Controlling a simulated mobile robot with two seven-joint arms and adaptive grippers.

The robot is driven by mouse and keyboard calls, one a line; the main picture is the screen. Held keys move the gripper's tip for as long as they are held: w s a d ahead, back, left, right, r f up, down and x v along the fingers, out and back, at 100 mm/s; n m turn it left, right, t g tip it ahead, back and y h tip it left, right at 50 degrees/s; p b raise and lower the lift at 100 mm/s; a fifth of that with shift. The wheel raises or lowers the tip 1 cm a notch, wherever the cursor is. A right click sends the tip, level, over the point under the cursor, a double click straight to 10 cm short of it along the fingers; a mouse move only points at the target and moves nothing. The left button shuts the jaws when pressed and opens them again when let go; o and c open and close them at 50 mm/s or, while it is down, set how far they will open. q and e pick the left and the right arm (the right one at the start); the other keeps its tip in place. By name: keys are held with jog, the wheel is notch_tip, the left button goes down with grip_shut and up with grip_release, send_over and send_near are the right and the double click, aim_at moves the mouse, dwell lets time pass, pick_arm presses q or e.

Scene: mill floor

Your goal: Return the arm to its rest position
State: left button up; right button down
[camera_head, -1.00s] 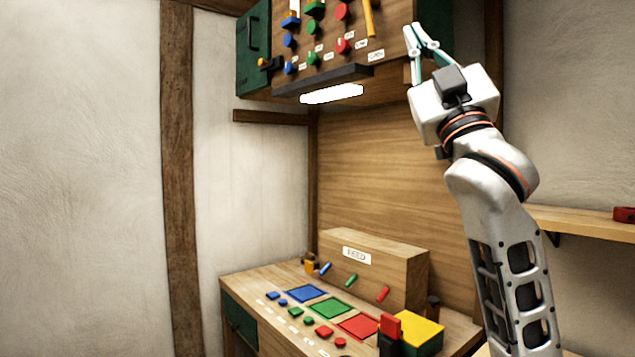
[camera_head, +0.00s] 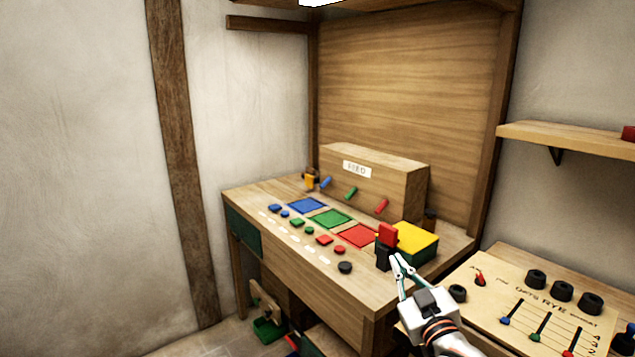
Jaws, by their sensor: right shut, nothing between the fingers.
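My right gripper (camera_head: 398,266) is low in the head view, in front of the right end of the wooden desk (camera_head: 310,262). Its fingers are close together and hold nothing. Its tips appear beside a black block with a red top (camera_head: 387,236); I cannot tell if they touch. The white wrist (camera_head: 434,310) with an orange ring comes in from the bottom edge. My left gripper is not in view.
The desk bears blue (camera_head: 305,205), green (camera_head: 331,219) and red (camera_head: 358,235) panels, a yellow-topped box (camera_head: 414,239) and a labelled wooden box (camera_head: 376,178). A panel with knobs and sliders (camera_head: 529,308) lies right of the gripper. A shelf (camera_head: 570,139) hangs above it.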

jog(key=s+f+g, duration=0.1)
jog(key=s+f, duration=0.3)
jog(key=f, duration=0.3)
jog(key=s+d+f+m+g, duration=0.1)
jog(key=s+f+g, duration=0.1)
jog(key=s+f, duration=0.35)
jog(key=s+f+g, duration=0.1)
jog(key=s+f, duration=0.2)
jog(key=f, duration=0.6)
jog(key=s+f+g, duration=0.2)
jog(key=s+f, duration=0.6)
jog(key=s, duration=0.2)
jog(key=s+d+f+g, duration=0.1)
jog(key=s+f+g, duration=0.1)
jog(key=s+f, duration=0.6)
jog(key=s, duration=0.2)
jog(key=shift+s+m+h, duration=0.3)
jog(key=shift+s+m, duration=0.05)
jog(key=shift+m, duration=0.05)
